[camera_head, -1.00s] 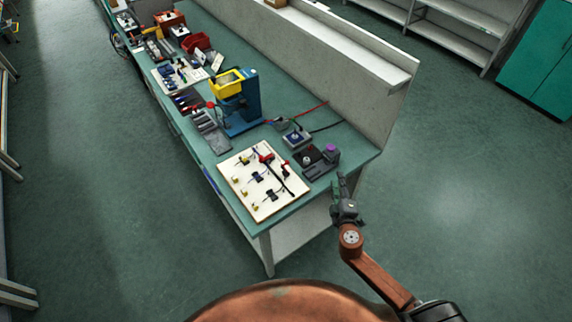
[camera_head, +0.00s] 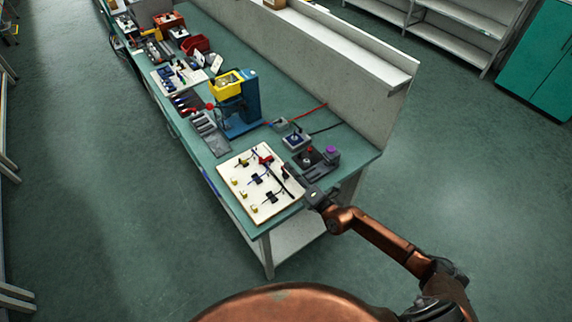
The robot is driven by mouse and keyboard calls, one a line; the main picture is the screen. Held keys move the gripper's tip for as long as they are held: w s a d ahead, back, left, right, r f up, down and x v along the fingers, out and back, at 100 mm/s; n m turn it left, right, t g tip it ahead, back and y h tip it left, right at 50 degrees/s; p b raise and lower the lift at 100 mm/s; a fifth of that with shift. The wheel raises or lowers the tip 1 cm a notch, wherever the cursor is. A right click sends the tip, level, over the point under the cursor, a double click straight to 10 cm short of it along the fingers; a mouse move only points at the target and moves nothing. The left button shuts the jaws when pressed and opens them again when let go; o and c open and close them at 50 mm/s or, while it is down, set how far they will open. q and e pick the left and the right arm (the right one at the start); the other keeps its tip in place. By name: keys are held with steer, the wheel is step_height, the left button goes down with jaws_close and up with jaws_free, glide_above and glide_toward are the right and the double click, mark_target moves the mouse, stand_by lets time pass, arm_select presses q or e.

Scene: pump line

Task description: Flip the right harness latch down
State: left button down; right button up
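A cream harness board (camera_head: 237,178) lies at the near end of the green bench. It carries small yellow clips, black blocks, red parts and dark cable. The latches are too small to tell apart, so I cannot tell which is the right harness latch or how it stands. My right gripper (camera_head: 298,183) reaches in from the right over the board's right edge, close to the dark cable there. It hides part of that edge. I cannot tell whether its fingers are apart or touching anything. My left gripper is not in view.
A dark fixture with a purple knob (camera_head: 331,151) stands just behind my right gripper. A blue press (camera_head: 249,97) with a yellow bin (camera_head: 226,86) stands farther left. A low wall (camera_head: 330,70) runs along the bench's back.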

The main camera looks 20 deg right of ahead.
steer(key=shift+x, duration=1.95)
steer(key=shift+c, duration=0.4)
jaws_close()
